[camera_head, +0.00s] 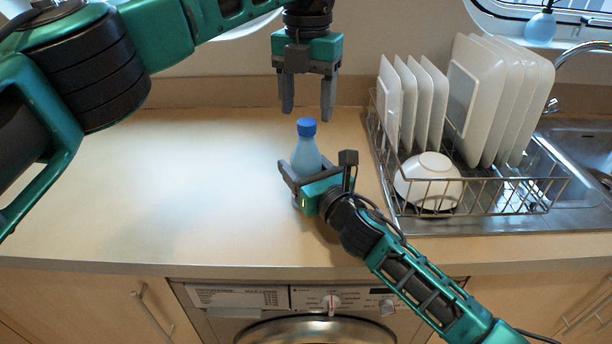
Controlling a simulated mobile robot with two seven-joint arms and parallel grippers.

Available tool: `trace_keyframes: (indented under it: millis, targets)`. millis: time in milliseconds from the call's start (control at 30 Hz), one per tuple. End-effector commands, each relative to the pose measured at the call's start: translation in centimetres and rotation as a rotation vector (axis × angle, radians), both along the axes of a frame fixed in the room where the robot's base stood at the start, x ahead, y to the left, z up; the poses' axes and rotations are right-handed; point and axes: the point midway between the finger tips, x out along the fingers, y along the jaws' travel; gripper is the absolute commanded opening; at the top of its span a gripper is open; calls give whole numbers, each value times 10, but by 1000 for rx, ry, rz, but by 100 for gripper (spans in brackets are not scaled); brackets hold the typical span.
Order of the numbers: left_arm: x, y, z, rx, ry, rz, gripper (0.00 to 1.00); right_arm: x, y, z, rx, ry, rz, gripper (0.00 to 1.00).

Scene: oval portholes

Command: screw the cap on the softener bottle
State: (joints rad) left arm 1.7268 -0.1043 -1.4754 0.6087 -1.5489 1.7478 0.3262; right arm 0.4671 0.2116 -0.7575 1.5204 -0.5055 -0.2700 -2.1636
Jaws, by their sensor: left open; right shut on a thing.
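The softener bottle (307,154) is light blue and stands upright on the counter. The darker blue cap (306,127) sits on top of its neck; I cannot tell how tightly it is on. My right gripper (299,178) is shut around the bottle's body from the front right, and hides its lower part. My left gripper (307,112) points down just above the cap. Its two fingers are apart and empty, one to each side above the cap.
A wire dish rack (478,196) with several white plates (478,95) and a white bowl (428,181) stands close on the right, beside the metal sink (590,150). The wooden counter (170,185) is clear on the left. A washing machine (310,310) is below the front edge.

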Motion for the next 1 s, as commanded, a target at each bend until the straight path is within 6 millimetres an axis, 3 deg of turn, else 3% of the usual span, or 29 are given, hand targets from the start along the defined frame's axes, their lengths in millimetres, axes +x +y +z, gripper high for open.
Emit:
trace_keyframes:
  millis: [133,300,700,733,1000]
  targets:
    - [0,-1,30,0,-4,1,62,-1,1,-2,2,5,1,0]
    - [0,-1,45,1,-1,0,62,-1,1,-2,2,5,1,0]
    - [0,0,51,0,0,-1,62,-1,1,-2,2,5,1,0]
    - [0,0,51,1,0,-1,62,-1,1,-2,2,5,1,64]
    - [0,0,51,1,0,0,62,0,0,-1,1,3,0,90]
